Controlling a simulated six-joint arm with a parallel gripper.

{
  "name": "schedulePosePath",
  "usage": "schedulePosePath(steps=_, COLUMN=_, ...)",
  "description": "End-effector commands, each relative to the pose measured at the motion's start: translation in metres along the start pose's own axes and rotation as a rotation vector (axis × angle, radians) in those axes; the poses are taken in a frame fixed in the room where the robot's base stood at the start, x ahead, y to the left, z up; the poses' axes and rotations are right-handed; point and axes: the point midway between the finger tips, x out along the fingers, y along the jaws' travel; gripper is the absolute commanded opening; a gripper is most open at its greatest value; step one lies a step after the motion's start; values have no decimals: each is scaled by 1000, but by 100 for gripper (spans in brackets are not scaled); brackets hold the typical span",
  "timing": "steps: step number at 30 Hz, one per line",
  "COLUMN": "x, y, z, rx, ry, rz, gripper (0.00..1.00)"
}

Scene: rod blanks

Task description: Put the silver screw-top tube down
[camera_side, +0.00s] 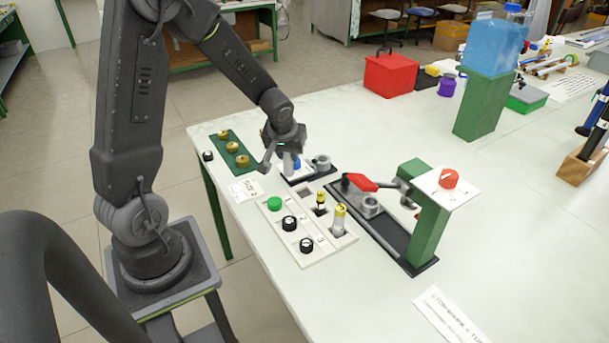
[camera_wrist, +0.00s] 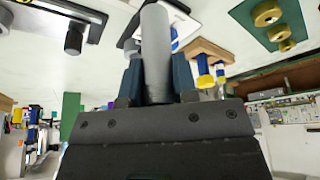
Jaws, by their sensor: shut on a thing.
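The silver screw-top tube (camera_wrist: 156,48) is a plain grey cylinder between the two fingers of my gripper (camera_wrist: 156,82) in the wrist view. In the side view my gripper (camera_side: 284,160) is low over the small dark-edged plate (camera_side: 299,179) near the table's left edge. The gripper is shut on the tube. A short grey piece of the tube (camera_side: 288,163) shows below the fingers in the side view. I cannot tell whether its lower end touches the plate.
A grey ring (camera_side: 322,161) stands right of my gripper. A pale tray (camera_side: 290,252) with buttons and yellow-topped parts lies in front. A red-handled clamp (camera_side: 360,182) and green post (camera_side: 428,234) stand to the right. A green plate (camera_side: 226,144) with brass rings lies behind left.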

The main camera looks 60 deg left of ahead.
Motion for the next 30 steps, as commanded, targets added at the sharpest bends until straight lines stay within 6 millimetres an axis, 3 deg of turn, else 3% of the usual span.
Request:
schedulePosePath(steps=3, x=14, y=24, z=5, rx=6, ry=-1, rz=1, gripper=1)
schedulePosePath(steps=8, x=22, y=39, z=7, rx=0, ry=0, rz=1, gripper=1)
schedulePosePath(steps=19, x=59, y=42, z=22, rx=0, ry=-1, rz=1, gripper=1)
schedulePosePath(steps=30, x=62, y=41, z=23, rx=-2, ry=0, rz=1, gripper=1)
